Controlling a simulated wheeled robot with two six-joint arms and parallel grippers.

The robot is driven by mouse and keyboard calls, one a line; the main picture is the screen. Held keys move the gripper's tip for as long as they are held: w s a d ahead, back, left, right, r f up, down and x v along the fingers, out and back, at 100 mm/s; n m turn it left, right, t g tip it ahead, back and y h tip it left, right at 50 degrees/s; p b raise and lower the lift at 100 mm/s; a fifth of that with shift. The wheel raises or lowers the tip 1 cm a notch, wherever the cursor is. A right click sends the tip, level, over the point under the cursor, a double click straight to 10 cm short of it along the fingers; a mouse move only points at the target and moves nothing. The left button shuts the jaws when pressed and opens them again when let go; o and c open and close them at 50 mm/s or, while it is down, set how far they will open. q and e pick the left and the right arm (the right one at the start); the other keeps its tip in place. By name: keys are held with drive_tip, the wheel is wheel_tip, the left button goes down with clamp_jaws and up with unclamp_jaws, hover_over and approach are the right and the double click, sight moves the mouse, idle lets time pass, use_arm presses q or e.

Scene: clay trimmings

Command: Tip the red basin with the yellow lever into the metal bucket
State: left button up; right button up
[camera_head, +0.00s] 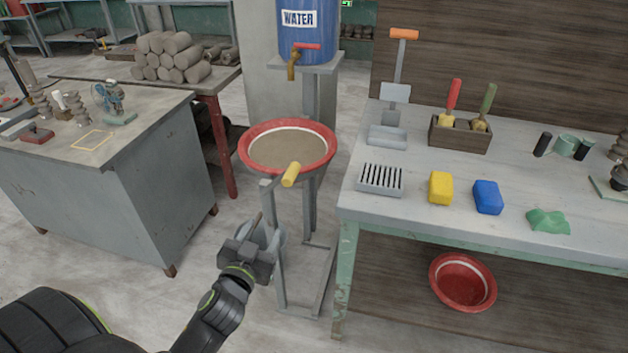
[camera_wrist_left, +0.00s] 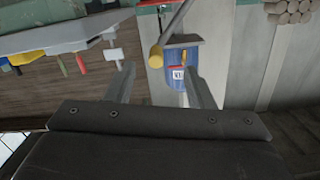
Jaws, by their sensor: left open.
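The red basin (camera_head: 253,158) sits on a grey metal stand and holds brownish-grey contents. Its yellow lever (camera_head: 291,174) sticks out at the front rim. My left gripper (camera_head: 265,228) is open and empty, below and in front of the lever, apart from it. In the left wrist view, which looks upside down, the yellow lever end (camera_wrist_left: 156,57) on its grey rod lies ahead, between the two fingers (camera_wrist_left: 158,74). My right gripper is not in view.
A blue water barrel (camera_head: 306,40) with a tap stands behind the basin. A workbench (camera_head: 400,212) with tools and sponges is at the right, a second red basin (camera_head: 462,284) below it. A grey cabinet table (camera_head: 95,190) stands left. Open floor lies between.

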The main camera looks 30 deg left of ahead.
sight(290, 176)
use_arm(q)
drive_tip(key=shift+t, duration=0.5)
drive_tip(key=r+x, duration=0.1)
drive_tip(key=x, duration=0.4)
drive_tip(key=r+p+x, duration=0.1)
drive_tip(key=x, duration=0.5)
drive_tip(key=d+r+p+x, duration=0.1)
drive_tip(key=x, duration=0.5)
drive_tip(key=shift+w, duration=0.3)
clamp_jaws()
